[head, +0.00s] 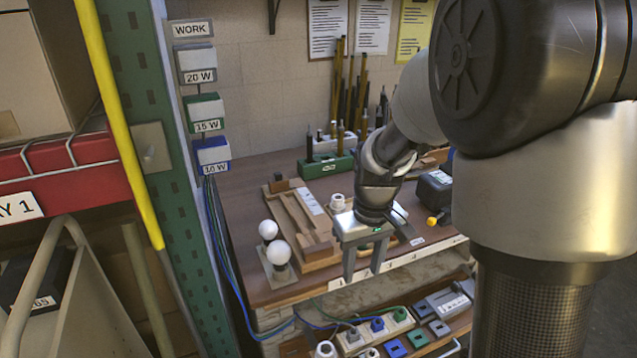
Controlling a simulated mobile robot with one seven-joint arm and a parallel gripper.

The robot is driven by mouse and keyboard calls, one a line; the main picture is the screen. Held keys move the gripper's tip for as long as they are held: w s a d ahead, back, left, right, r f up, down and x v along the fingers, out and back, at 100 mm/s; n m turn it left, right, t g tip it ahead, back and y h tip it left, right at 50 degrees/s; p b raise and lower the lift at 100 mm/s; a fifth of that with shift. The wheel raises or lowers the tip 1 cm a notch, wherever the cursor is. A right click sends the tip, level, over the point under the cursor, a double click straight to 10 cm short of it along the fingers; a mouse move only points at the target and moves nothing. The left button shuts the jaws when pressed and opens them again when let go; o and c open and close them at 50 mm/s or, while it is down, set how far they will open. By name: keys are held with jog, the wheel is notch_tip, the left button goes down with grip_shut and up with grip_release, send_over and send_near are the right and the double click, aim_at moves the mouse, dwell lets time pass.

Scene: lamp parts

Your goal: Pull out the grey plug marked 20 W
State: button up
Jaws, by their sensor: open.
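A grey box (197,60) marked 20 W is at the top of a stack on the green post at left, above a green box (204,112) marked 15 W and a blue box (212,155) marked 10 W. On the lower shelf, a pale socket strip (364,338) holds a grey plug (350,335), a blue plug (377,324) and a green plug (399,314). No marking is legible on these plugs. My gripper (364,272) is open and empty, pointing down at the bench's front edge, above and apart from the strip.
Two white bulbs (273,241) stand on the bench's left front beside a wooden tray (300,217). Blue and green cables (222,235) hang along the post to the lower shelf. The bench overhangs the shelf.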

jog(key=b, duration=0.2)
send_near(354, 330)
jog(key=shift+n+g, duration=0.3)
jog(key=shift+g, duration=0.1)
jog(key=f+b, duration=0.1)
jog(key=f, duration=0.2)
jog(key=f+b, duration=0.1)
jog(key=f, duration=0.2)
jog(key=f+b, duration=0.1)
jog(key=f, duration=0.3)
jog(key=shift+w+a+b, duration=0.1)
jog(key=shift+w+b, duration=0.3)
grip_shut()
jog(key=shift+r+p, duration=0.55)
jog(key=shift+r, duration=0.2)
jog(key=shift+r+p, duration=1.7)
jog(key=shift+r, duration=0.65)
